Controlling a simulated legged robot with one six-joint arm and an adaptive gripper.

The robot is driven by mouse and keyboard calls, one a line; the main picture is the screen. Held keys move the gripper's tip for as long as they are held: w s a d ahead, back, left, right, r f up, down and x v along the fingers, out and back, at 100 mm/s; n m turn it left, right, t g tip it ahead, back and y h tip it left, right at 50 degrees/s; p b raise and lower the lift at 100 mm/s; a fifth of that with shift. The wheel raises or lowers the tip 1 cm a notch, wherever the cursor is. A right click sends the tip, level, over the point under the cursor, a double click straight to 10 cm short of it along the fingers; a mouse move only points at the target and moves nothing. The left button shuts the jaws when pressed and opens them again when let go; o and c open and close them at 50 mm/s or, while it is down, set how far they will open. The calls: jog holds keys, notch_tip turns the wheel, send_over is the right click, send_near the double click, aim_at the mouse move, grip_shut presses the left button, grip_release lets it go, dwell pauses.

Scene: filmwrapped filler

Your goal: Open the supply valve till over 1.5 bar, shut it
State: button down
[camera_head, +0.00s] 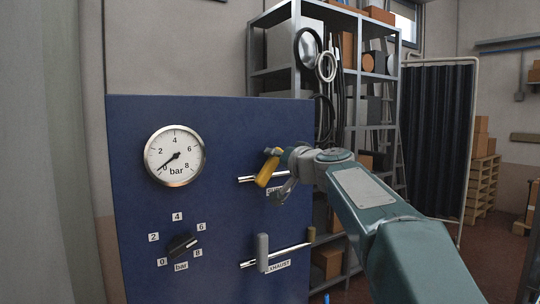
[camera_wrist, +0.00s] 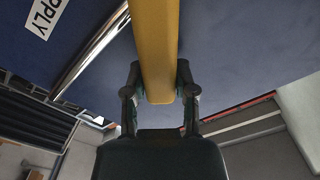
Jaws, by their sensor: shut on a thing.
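The yellow supply valve handle (camera_head: 267,172) sits on the upper chrome pipe (camera_head: 248,179) of the blue panel (camera_head: 215,125). It slants across the pipe, its lower end tipped left. My gripper (camera_head: 284,187) is shut on this handle. In the wrist view the handle (camera_wrist: 156,50) runs down between the two fingers (camera_wrist: 158,88), beside the pipe (camera_wrist: 92,48) and a label ending in "PPLY" (camera_wrist: 46,14). The head view label is mostly hidden by my gripper. The round bar gauge (camera_head: 175,156) has its needle at about 0.
A grey handle (camera_head: 262,252) stands upright across the lower pipe, labelled EXHAUST (camera_head: 277,265). A black knob (camera_head: 182,245) with a 0 to 8 bar scale sits at the panel's lower left. A loaded shelf (camera_head: 295,62) stands behind the panel, with a dark curtain (camera_head: 437,130) to the right.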

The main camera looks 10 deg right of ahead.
aim_at(277, 171)
jog(key=shift+w+d+f+m, duration=0.15)
jog(key=shift+d+f+m, duration=0.45)
jog(key=shift+m, duration=0.95)
jog(key=shift+w+d+f+m, duration=0.2)
jog(key=shift+f+m, duration=0.7)
jog(key=shift+m, duration=0.6)
jog(key=shift+w+d+f+m, duration=0.1)
jog(key=shift+d+f+m, duration=0.5)
jog(key=shift+m, duration=0.95)
jog(key=shift+a+f, duration=0.15)
jog(key=shift+f, duration=0.05)
jog(key=shift+c, duration=2)
grip_release()
jog(key=v, duration=1.2)
